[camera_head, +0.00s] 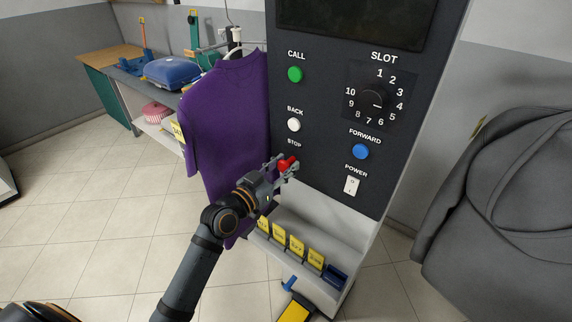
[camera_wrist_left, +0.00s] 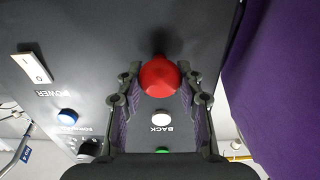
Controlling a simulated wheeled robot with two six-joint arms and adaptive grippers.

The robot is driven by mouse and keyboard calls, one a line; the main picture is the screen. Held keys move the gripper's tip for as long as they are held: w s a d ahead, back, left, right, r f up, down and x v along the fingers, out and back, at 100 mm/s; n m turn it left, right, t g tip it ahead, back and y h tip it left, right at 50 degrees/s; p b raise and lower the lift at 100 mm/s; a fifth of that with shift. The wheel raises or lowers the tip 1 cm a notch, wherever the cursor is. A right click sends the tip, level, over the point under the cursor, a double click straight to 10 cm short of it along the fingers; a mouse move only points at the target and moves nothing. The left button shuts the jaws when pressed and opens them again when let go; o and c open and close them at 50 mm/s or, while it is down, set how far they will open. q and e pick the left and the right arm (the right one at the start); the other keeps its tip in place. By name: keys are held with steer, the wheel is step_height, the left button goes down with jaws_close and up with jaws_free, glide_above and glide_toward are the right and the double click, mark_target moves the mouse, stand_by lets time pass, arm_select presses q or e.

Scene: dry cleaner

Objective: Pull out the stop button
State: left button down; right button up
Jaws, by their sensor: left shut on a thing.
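The red stop button (camera_head: 287,163) is on the dark control panel (camera_head: 320,125), below the STOP label. My left gripper (camera_head: 283,167) has its fingers on either side of the button and is shut on it. In the left wrist view the round red button (camera_wrist_left: 160,77) sits between the two fingertips (camera_wrist_left: 160,82). The wrist view is upside down relative to the panel. I cannot tell how far the button stands out from the panel. My right gripper is not in view.
Close by are the white back button (camera_head: 294,125), blue forward button (camera_head: 361,151), power switch (camera_head: 351,186) and slot dial (camera_head: 372,98). A purple garment (camera_head: 225,120) hangs left of the panel. A ledge with yellow tags (camera_head: 297,247) lies below. A grey garment (camera_head: 500,190) hangs right.

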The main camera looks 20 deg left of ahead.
arm_select(q)
steer(key=c, duration=1.3)
jaws_free()
steer(key=shift+f, duration=0.1)
steer(key=o, duration=0.5)
steer(key=shift+s, duration=0.15)
steer(key=shift+r, duration=0.4)
step_height(320, 180, up, 9)
steer(key=shift+r, duration=0.2)
steer(key=shift+f, duration=0.1)
